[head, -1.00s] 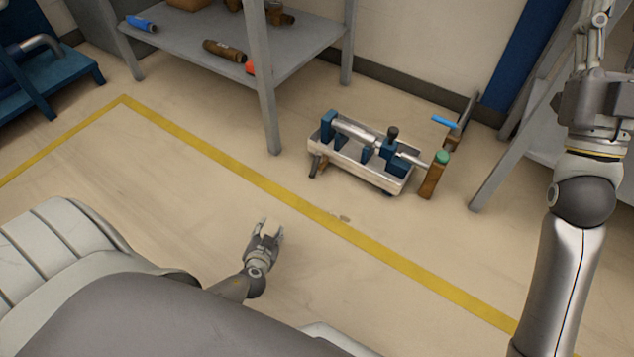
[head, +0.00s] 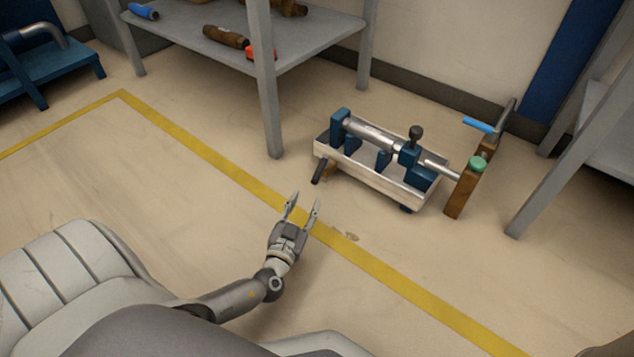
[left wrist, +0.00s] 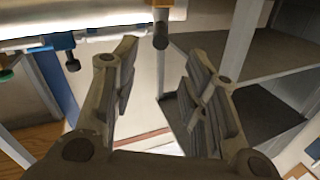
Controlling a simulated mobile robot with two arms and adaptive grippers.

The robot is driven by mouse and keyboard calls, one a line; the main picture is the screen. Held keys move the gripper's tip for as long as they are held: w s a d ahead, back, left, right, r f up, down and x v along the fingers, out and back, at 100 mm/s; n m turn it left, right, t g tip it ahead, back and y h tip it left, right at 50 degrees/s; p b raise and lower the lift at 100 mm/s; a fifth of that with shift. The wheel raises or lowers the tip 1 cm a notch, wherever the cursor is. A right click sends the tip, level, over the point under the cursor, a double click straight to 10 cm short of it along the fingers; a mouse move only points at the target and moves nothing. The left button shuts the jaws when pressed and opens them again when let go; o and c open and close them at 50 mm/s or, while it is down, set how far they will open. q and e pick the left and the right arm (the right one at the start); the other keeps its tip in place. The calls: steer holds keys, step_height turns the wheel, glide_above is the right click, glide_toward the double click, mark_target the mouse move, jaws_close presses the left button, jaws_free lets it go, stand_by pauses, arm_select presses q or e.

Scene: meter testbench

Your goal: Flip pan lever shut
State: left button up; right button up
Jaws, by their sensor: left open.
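The meter bench (head: 385,145) has a silver cylinder on blue supports above a pale pan (head: 375,182). A dark lever (head: 318,171) hangs tilted down at the pan's left end. My left gripper (head: 303,202) is open and empty, below and left of the lever in the head view, apart from it. In the left wrist view, the open fingers (left wrist: 158,72) point up toward the bench, and a dark-tipped lever (left wrist: 160,32) shows beyond them, near the gap. My right gripper is not in view.
A grey shelf (head: 290,50) with its leg stands behind left of the bench. A wooden post with a green knob (head: 477,164) and a blue-handled crank (head: 480,125) are at the right end. A grey rack leg (head: 545,180) stands further right. The floor in front is clear.

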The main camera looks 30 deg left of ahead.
mark_target(313, 185)
arm_select(q)
steer(key=b+x, duration=0.2)
steer(key=x, duration=0.8)
steer(key=shift+b, duration=0.35)
jaws_close()
